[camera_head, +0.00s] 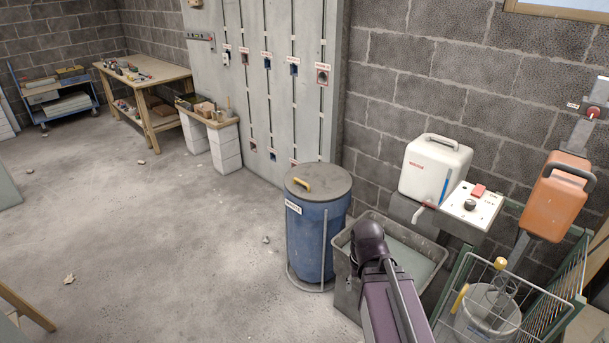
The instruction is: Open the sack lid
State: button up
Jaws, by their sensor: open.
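The inside of the sack is hidden by the lid. My purple arm reaches in from the bottom edge, and its dark joint is in front of the grey tub, to the right of the sack. I cannot make out my gripper's fingers in this view, and nothing of mine visibly touches the lid or handle.
A grey tub (433,248) stands close to the sack's right. A grey wall panel (285,110) rises behind. The floor (180,230) to the left is mostly clear.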

aim_at(314, 181)
jog(key=u, duration=0.05)
jog(key=i, duration=1.5)
jog(key=u, duration=0.2)
